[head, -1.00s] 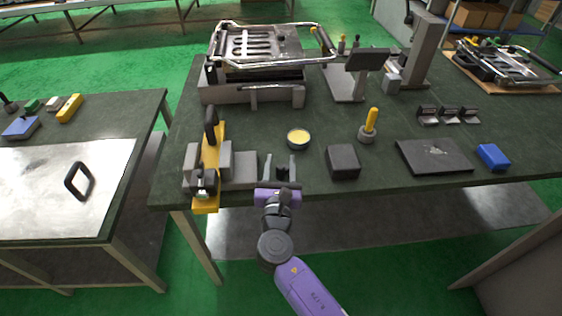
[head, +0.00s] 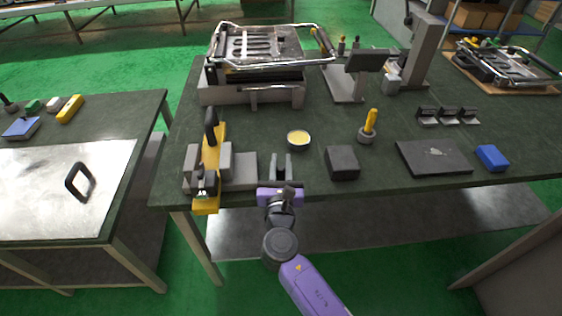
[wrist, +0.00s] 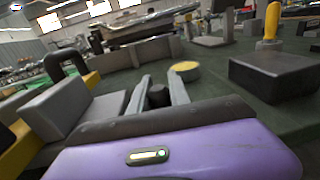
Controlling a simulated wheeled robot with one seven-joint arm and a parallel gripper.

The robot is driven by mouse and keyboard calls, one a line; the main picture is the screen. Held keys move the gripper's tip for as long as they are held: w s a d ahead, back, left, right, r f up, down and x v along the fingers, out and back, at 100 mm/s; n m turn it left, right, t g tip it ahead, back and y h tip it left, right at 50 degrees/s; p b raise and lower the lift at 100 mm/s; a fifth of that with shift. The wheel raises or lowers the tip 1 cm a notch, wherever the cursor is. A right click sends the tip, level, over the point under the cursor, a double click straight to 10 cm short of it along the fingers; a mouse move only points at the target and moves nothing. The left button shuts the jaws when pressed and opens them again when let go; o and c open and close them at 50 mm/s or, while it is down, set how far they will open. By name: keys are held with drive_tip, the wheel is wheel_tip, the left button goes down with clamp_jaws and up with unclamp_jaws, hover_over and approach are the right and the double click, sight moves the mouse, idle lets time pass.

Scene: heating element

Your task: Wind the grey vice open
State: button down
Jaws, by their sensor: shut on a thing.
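The grey vice (head: 240,171) sits at the front left of the green-topped bench, with upright grey jaw blocks either side of a yellow piece (head: 207,203) that has a black handle. In the wrist view the vice's grey body (wrist: 106,106) is at left. My gripper (head: 281,160) is just right of the vice at the bench's front edge. Its two fingers, also seen in the wrist view (wrist: 160,88), are closed on a dark round knob (wrist: 158,96) between them. The knob's link to the vice is hidden.
A round tin (head: 298,139) with yellow contents stands behind my gripper, and a dark block (head: 342,162) stands to its right. A yellow-handled tool (head: 370,122) stands farther right. A large metal fixture (head: 255,92) fills the back left.

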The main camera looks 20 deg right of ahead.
drive_tip(key=y, duration=0.1)
drive_tip(key=n+y+p, duration=0.1)
drive_tip(key=n+t+y+p, duration=0.1)
drive_tip(key=shift+s+d+r+y, duration=0.15)
drive_tip(key=shift+s+d+y, duration=0.05)
drive_tip(key=shift+d+y, duration=0.1)
drive_tip(key=n+y, duration=0.1)
drive_tip(key=n+y+p, duration=0.1)
drive_tip(key=y, duration=0.1)
drive_tip(key=n+y, duration=0.1)
drive_tip(key=y, duration=0.1)
drive_tip(key=shift+d+n+t, duration=0.25)
drive_tip(key=shift+n+t, duration=0.05)
drive_tip(key=shift+n, duration=0.1)
drive_tip(key=n+y, duration=0.1)
drive_tip(key=y, duration=0.1)
drive_tip(key=n+g+y, duration=0.1)
drive_tip(key=y, duration=0.1)
drive_tip(key=shift+s+d+n+y, duration=0.1)
drive_tip(key=shift+d+n+y, duration=0.05)
drive_tip(key=shift+n+y, duration=0.2)
drive_tip(key=shift+n+g+y+b, duration=0.3)
drive_tip(key=shift+n+y+b, duration=0.3)
drive_tip(key=shift+y, duration=0.25)
drive_tip(key=shift+n+g+y, duration=0.3)
drive_tip(key=shift+n+y, duration=0.05)
drive_tip(key=shift+y, duration=0.05)
